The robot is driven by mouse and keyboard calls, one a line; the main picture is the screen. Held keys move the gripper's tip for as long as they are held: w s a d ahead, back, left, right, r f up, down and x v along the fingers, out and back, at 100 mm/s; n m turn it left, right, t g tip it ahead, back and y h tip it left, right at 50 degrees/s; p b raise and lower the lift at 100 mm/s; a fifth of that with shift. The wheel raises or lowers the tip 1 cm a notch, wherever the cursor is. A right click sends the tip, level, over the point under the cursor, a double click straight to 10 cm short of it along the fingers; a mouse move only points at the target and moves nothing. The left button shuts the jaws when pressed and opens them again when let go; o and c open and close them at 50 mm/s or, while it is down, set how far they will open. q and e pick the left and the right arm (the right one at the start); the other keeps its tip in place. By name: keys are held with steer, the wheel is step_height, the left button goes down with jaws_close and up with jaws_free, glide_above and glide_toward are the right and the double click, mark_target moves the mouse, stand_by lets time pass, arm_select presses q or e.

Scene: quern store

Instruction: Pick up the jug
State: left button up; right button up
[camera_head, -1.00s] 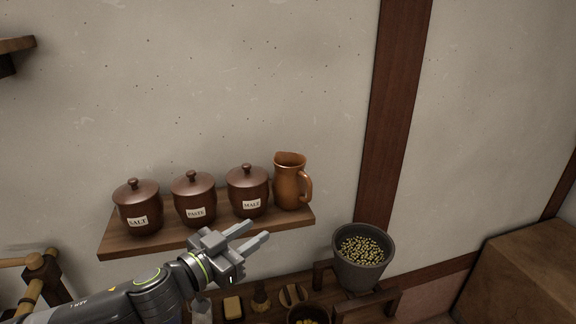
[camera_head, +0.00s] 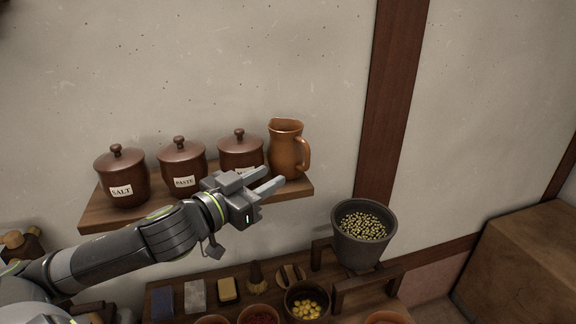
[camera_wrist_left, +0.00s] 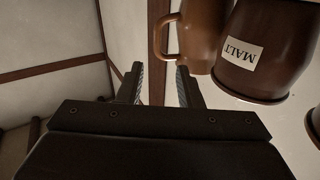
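The jug (camera_head: 285,148) is orange-brown with a pouring lip and a handle on its right side. It stands upright at the right end of the wooden wall shelf (camera_head: 296,188). My left gripper (camera_head: 272,180) is open and empty, in front of the shelf just below and left of the jug. In the left wrist view the jug (camera_wrist_left: 202,35) appears upside down, beyond the open fingers (camera_wrist_left: 157,84), with its handle to the left. The fingers look apart from the jug. My right gripper is not in view.
Lidded jars labelled SALT (camera_head: 122,178), PASTE (camera_head: 182,163) and MALT (camera_head: 240,150) stand left of the jug. MALT is closest to it. Below are a lower table with bowls and blocks (camera_head: 228,289) and a grey pot of grain (camera_head: 361,234). The wall behind is bare.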

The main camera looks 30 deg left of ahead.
mark_target(307, 156)
arm_select(q)
steer(key=shift+w+d+p, duration=0.4)
steer(key=shift+w+d, duration=0.05)
steer(key=shift+w, duration=1.45)
steer(key=shift+w+d+p, duration=0.4)
steer(key=shift+w, duration=1.5)
steer(key=shift+w+d+p, duration=0.4)
steer(key=shift+w+d, duration=0.05)
steer(key=shift+w, duration=1.45)
steer(key=shift+w+d+f, duration=0.1)
steer(key=shift+w+f, duration=0.05)
steer(key=shift+w, duration=0.25)
jaws_close()
